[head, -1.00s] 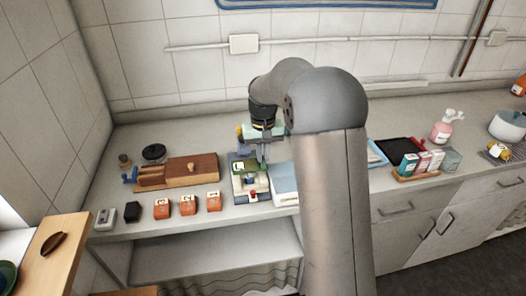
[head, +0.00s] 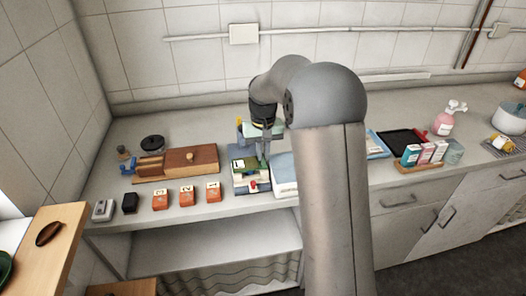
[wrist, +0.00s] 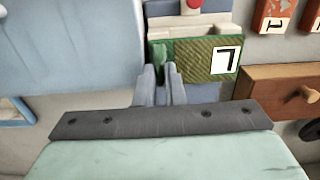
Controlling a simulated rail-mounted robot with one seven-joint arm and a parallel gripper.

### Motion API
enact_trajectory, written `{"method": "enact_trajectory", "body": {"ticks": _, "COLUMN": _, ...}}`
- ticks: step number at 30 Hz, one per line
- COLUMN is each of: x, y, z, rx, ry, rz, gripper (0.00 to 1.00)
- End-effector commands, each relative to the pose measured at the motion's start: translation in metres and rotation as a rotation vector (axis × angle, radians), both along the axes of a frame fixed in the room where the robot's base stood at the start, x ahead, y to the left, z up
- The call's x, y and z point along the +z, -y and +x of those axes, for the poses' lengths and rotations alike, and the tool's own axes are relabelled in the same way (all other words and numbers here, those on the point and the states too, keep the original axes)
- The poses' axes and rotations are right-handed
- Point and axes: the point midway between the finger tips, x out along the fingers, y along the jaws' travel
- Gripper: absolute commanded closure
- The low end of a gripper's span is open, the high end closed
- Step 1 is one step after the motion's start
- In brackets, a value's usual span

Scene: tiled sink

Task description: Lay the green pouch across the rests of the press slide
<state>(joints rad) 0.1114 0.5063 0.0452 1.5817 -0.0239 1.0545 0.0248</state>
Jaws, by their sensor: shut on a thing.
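The green pouch (wrist: 195,58) is flat, with a white label bearing a black mark (wrist: 227,57) at its right end in the wrist view. My gripper (wrist: 161,72) is shut on its left end. In the head view the pouch (head: 249,166) lies roughly level over the press slide (head: 252,188), a pale and blue device with a red knob. In the wrist view the slide's pale block (wrist: 195,25) shows just beyond the pouch. The pouch hides the rests, so I cannot tell whether it touches them. My gripper (head: 263,158) is at the pouch's right side.
A wooden block (head: 190,158) stands left of the slide and several orange numbered boxes (head: 186,196) stand in front left. A pale blue-white case (head: 284,178) sits close on the right. A black tray (head: 402,140) and small cartons (head: 411,155) are farther right.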

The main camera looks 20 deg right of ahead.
Motion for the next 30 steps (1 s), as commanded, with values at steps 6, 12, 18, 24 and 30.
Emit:
{"method": "enact_trajectory", "body": {"ticks": 6, "x": -0.005, "y": 0.0, "z": 0.0, "rx": 0.0, "ry": 0.0, "rz": 0.0, "gripper": 1.0}}
{"method": "enact_trajectory", "body": {"ticks": 12, "x": -0.008, "y": 0.0, "z": 0.0, "rx": 0.0, "ry": 0.0, "rz": 0.0, "gripper": 0.83}}
{"method": "enact_trajectory", "body": {"ticks": 18, "x": -0.008, "y": 0.0, "z": 0.0, "rx": 0.0, "ry": 0.0, "rz": 0.0, "gripper": 0.66}}
{"method": "enact_trajectory", "body": {"ticks": 24, "x": -0.005, "y": 0.0, "z": 0.0, "rx": 0.0, "ry": 0.001, "rz": 0.0, "gripper": 0.66}}
{"method": "enact_trajectory", "body": {"ticks": 30, "x": 0.022, "y": 0.0, "z": 0.001, "rx": 0.0, "ry": 0.006, "rz": -0.001, "gripper": 0.66}}
